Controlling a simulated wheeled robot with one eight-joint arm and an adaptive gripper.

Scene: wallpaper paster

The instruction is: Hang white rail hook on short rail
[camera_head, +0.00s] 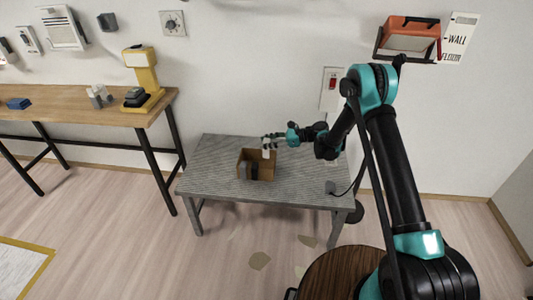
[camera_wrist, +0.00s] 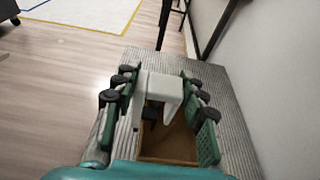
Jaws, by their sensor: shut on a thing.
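The white rail hook (camera_wrist: 163,86) is a pale, angular piece held between the fingers of my gripper (camera_wrist: 160,100) in the wrist view. My gripper (camera_head: 268,142) is shut on it, above the back right part of an open brown box (camera_head: 262,176) in the head view. The box wall also shows below the hook in the wrist view (camera_wrist: 168,160). At the gripper in the head view, the hook shows only as a small pale patch. I cannot make out the short rail for sure in either view.
The box stands on a grey ribbed table (camera_head: 210,158); dark items show in it. A wooden bench (camera_head: 60,118) with a yellow stand (camera_head: 147,75) is at left. An orange fixture (camera_head: 408,35) and a red switch plate (camera_head: 332,88) are on the wall. The table's left part is clear.

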